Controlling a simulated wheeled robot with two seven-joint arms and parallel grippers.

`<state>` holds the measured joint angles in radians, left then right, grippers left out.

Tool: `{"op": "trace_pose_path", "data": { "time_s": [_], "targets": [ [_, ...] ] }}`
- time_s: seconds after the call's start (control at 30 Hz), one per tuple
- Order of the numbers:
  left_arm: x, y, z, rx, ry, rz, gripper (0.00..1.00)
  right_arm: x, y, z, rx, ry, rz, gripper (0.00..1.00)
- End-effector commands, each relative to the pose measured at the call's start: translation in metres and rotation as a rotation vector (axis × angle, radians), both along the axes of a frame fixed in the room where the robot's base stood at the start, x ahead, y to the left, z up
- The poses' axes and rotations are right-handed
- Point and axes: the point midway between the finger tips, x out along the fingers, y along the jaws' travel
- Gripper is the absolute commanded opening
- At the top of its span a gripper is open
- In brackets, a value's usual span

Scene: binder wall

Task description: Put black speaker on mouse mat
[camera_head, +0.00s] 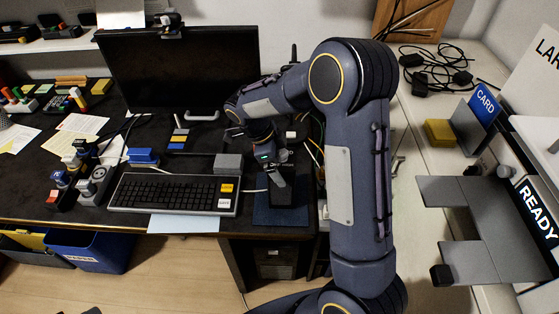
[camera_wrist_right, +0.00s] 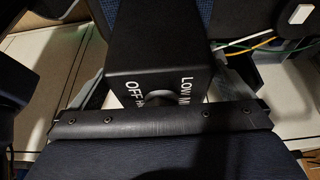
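The black speaker (camera_head: 284,192) is at the dark blue mouse mat (camera_head: 278,217), right of the keyboard. Its bottom is hard to make out, so I cannot tell whether it rests on the mat. In the right wrist view the speaker (camera_wrist_right: 160,65) shows a face with white "OFF" and "LOW" lettering. My right gripper (camera_head: 274,177) is at the speaker, and its fingers in the wrist view (camera_wrist_right: 160,85) flank it on both sides. Whether they press on it is unclear. Only a small dark shape at the bottom left edge of the head view may be my left gripper.
A keyboard (camera_head: 172,194) and a grey block (camera_head: 228,163) are left of the mat. A monitor (camera_head: 180,70) stands behind. Cables run behind the speaker. A blue bin (camera_head: 92,250) is below the desk's front edge. Grey panels (camera_head: 480,215) lie on the right-hand counter.

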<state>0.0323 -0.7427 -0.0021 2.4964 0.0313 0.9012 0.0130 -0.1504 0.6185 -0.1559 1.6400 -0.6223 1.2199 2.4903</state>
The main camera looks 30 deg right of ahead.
Motion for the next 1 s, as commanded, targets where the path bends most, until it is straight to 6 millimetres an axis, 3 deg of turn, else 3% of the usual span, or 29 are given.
{"op": "trace_pose_path", "data": {
  "time_s": [0.27, 0.7, 0.9, 1.0],
  "targets": [
    [0.000, 0.000, 0.000, 0.000, 0.000, 0.000, 0.36, 0.003, 0.004, 0.012, 0.000, -0.003, 0.001, 1.00],
    [0.000, 0.000, -0.008, 0.000, 0.000, 0.000, 0.36, 0.021, 0.033, 0.094, 0.000, -0.004, 0.002, 1.00],
    [0.000, 0.000, -0.008, 0.000, 0.000, 0.000, 0.36, 0.023, 0.038, 0.112, 0.007, 0.000, 0.007, 1.00],
    [0.000, 0.000, -0.008, 0.000, 0.000, 0.000, 0.36, 0.012, 0.033, 0.118, 0.068, 0.008, 0.080, 1.00]
  ]
}}
